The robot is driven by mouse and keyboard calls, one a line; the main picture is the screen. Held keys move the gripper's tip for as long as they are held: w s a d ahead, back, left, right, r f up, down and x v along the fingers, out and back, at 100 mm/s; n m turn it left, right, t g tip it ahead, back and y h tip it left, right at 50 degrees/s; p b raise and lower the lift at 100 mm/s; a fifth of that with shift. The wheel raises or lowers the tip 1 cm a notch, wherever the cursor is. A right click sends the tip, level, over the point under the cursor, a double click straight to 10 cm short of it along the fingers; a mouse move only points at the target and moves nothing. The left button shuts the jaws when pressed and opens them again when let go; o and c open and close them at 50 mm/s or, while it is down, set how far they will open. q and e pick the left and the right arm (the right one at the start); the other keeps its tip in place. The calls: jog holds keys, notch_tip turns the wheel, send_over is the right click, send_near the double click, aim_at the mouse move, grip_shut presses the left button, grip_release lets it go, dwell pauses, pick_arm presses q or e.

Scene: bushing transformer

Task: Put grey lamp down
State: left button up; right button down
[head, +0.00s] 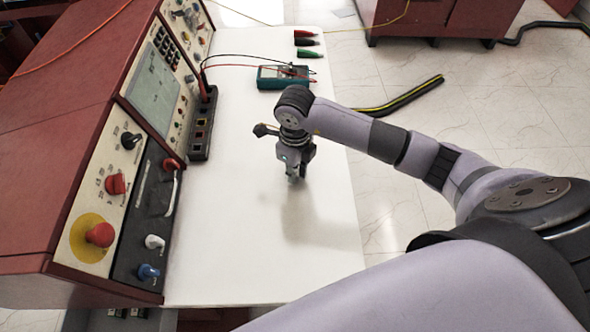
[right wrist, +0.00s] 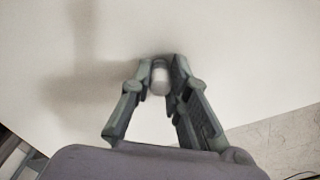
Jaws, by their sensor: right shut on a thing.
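My right gripper (head: 293,177) points down over the white table top (head: 235,235), right of the red test panel. In the right wrist view the gripper (right wrist: 160,68) is shut on a small pale grey cylinder, the grey lamp (right wrist: 159,78), held between the fingertips. In the head view the lamp is mostly hidden by the gripper. The gripper's shadow falls on the table; I cannot tell whether the lamp touches the surface. My left gripper is not in view.
The red test panel (head: 70,110) with knobs and a screen stands along the left. A teal multimeter (head: 283,77) with leads lies farther back, near red, black and green clips (head: 306,43). A dark socket strip (head: 203,125) lies beside the panel. The table's front is clear.

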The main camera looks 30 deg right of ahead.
jog(key=shift+f, duration=0.2)
jog(key=c, duration=1.5)
grip_release()
jog(key=shift+c, duration=0.2)
jog(key=shift+r, duration=0.1)
notch_tip(320, 180, up, 12)
jog(key=b, duration=0.1)
jog(key=shift+r, duration=0.15)
